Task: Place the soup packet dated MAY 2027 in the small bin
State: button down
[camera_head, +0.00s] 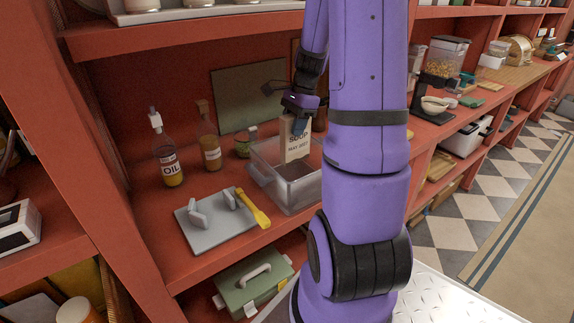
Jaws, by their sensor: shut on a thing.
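The soup packet (295,143) is a pale upright carton whose face reads SOUP and MAY 2027. My gripper (297,112) is shut on its top edge from above. The small bin (293,190) is a clear grey open box on the red shelf. The packet is in front of or over the bin's back part, with its lower end near the bin's rim. I cannot tell whether it touches the bin. My purple arm hides the bin's right side.
An oil bottle (168,150), a second bottle (209,140) and a small jar (243,146) stand left of the bin. A grey tray (205,232) with a yellow utensil (252,207) lies at front left.

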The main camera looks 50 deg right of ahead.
aim_at(293, 151)
jog(key=shift+f, duration=4.35)
jog(key=c, duration=0.7)
grip_release()
jog(key=shift+c, duration=0.2)
